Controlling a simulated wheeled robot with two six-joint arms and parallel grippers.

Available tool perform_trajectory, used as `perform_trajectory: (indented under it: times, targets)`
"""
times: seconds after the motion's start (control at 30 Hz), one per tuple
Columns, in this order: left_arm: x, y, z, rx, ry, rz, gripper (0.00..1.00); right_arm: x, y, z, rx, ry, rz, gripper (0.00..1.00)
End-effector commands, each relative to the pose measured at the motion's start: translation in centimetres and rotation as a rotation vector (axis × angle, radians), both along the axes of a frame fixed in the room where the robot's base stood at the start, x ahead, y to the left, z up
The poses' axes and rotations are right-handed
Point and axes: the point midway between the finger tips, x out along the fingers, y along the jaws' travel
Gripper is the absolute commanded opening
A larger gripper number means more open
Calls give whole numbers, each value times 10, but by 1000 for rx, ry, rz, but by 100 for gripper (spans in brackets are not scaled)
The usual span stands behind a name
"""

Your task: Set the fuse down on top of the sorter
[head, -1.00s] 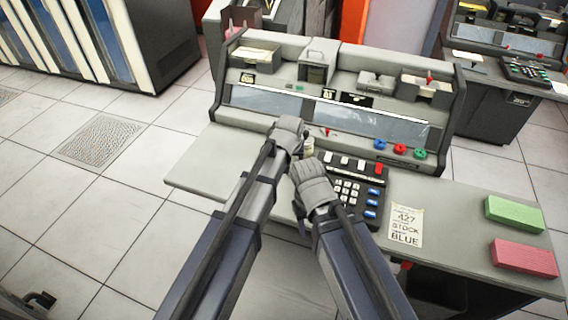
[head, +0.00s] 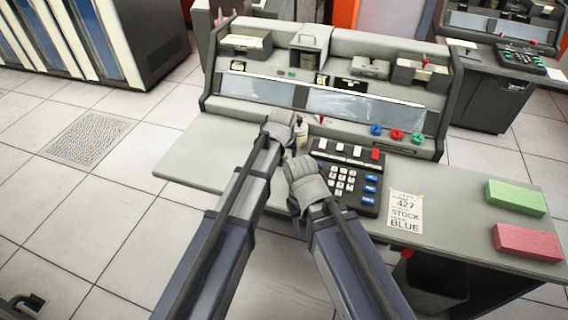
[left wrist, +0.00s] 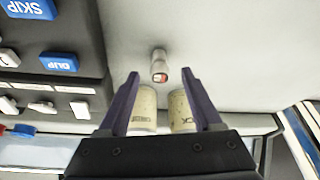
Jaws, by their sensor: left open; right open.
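The sorter (head: 330,52) is the grey machine with glass panels at the back of the desk. My left gripper (head: 282,135) is above the desk in front of it; in the left wrist view its fingers (left wrist: 160,75) are apart. Just beyond and between the tips is a small grey cylinder with a red mark (left wrist: 159,68), probably the fuse, on or above the light grey surface; contact cannot be told. I cannot make it out in the head view. My right gripper (head: 306,187) is lower, beside the keypad; its fingers are mostly hidden.
A keypad (head: 347,178) is right of my grippers. A paper note (head: 405,212), green block (head: 516,198) and pink block (head: 527,242) lie farther right. The desk's left end (head: 205,160) is clear.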

Motion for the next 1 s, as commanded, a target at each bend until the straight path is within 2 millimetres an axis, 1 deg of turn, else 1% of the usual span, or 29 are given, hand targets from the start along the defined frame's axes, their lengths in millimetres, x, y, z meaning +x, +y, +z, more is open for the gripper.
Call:
perform_trajectory:
  times: [0.03, 0.13, 0.4, 0.43, 1.0]
  targets:
    - [4, 0, -13, 0, 0, 0, 66, 0, 0, -13, 0, 0, 0, 50]
    - [8, -1, -21, 0, 0, 0, 66, 0, 0, -21, 0, 0, 0, 50]
    - [8, 0, -20, 0, 0, 0, 66, 0, 0, -20, 0, 0, 0, 50]
    - [8, 0, -20, 0, 0, 0, 65, 0, 0, -20, 0, 0, 0, 50]
    - [8, 0, -20, 0, 0, 0, 1, 0, 0, -20, 0, 0, 0, 50]
